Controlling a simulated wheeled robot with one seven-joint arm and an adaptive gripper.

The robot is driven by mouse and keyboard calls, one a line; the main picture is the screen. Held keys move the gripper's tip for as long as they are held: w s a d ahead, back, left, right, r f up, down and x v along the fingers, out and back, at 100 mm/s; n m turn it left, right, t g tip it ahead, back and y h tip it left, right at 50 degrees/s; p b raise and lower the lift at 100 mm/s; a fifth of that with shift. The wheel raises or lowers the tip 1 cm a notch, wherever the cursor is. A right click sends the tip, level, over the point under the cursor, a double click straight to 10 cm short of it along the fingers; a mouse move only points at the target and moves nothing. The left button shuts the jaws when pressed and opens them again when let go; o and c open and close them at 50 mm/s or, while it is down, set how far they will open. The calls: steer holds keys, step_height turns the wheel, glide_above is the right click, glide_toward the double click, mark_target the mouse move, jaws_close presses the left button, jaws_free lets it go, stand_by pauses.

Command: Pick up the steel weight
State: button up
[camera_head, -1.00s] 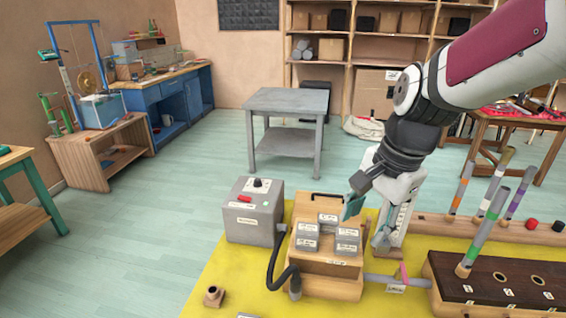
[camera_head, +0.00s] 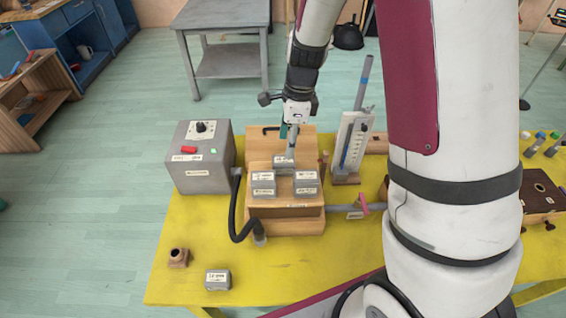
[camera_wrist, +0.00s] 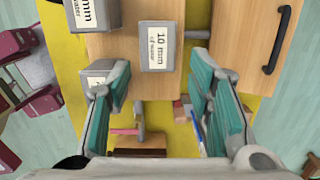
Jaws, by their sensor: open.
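Several grey, labelled steel weights sit on the wooden box. The rear one (camera_head: 284,162) is just below my gripper (camera_head: 289,148) in the head view. Left (camera_head: 263,181) and right (camera_head: 306,180) ones sit in front of it. In the wrist view, a weight marked "10 mm of water" (camera_wrist: 158,48) lies ahead of the gap of my open gripper (camera_wrist: 160,72), apart from both teal-padded fingers. Parts of two other weights (camera_wrist: 92,14) (camera_wrist: 98,72) show at left. Another weight (camera_head: 217,280) lies on the yellow table. I cannot tell which one the task means.
A grey control box (camera_head: 200,158) stands left of the wooden box (camera_head: 290,222), with a black hose (camera_head: 238,215) between them. A white gauge stand (camera_head: 350,147) is close on the right. The box has a black handle (camera_wrist: 277,40).

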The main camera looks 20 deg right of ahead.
mark_target(284, 160)
steer(key=shift+a+f+p, duration=0.2)
steer(key=shift+a+f, duration=0.05)
steer(key=shift+f, duration=1)
steer(key=shift+a+f+p, duration=0.15)
steer(key=shift+a+f, duration=0.05)
steer(key=shift+f, duration=1.1)
steer(key=shift+a+f+p, duration=0.2)
steer(key=shift+a+f, duration=0.05)
steer(key=shift+f, duration=1)
steer(key=shift+w, duration=0.1)
jaws_close()
